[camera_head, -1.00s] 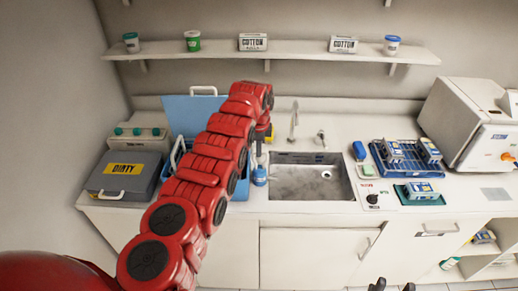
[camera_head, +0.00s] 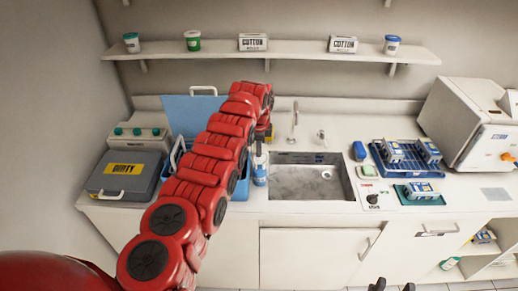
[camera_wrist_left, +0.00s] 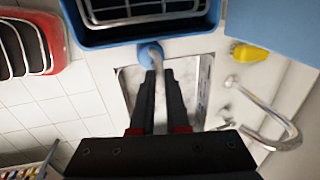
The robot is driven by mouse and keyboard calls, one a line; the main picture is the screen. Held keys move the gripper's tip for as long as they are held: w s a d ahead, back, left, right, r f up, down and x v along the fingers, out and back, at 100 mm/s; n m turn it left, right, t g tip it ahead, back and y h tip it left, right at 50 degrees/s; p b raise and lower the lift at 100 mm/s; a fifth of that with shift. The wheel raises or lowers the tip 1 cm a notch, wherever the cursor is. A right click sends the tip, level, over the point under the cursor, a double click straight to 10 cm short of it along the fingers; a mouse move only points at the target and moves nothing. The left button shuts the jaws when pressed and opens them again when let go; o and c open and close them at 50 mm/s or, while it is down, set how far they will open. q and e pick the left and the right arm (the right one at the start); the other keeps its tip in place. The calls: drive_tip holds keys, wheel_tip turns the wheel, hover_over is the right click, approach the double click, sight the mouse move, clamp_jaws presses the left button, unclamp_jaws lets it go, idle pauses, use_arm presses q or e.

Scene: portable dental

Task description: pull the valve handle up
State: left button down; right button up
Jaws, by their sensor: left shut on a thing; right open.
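My left gripper (camera_wrist_left: 158,108) is shut on a pale grey rod, which looks like the valve handle (camera_wrist_left: 158,80). The rod rises from a round blue base (camera_wrist_left: 146,54) between the blue tub and the sink. In the head view a white and blue upright piece (camera_head: 260,170) shows at that spot, below my red left arm. My right gripper (camera_head: 392,286) is open and empty at the bottom edge, in front of the counter.
The sink (camera_head: 305,182) lies just right of the valve. The faucet (camera_head: 294,120) stands behind it, beside a small lever (camera_head: 322,137). The blue tub (camera_wrist_left: 210,25) is close to my left gripper, with a yellow object (camera_wrist_left: 250,53) nearby. A grey DIRTY case (camera_head: 122,178) sits further left.

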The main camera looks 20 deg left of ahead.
use_arm(q)
wheel_tip(320, 180, up, 3)
drive_tip(key=shift+w+f+b, duration=0.1)
drive_tip(key=shift+b, duration=0.35)
drive_tip(key=shift+r, duration=0.3)
drive_tip(key=c, duration=0.9)
unclamp_jaws()
drive_tip(key=shift+r, duration=0.1)
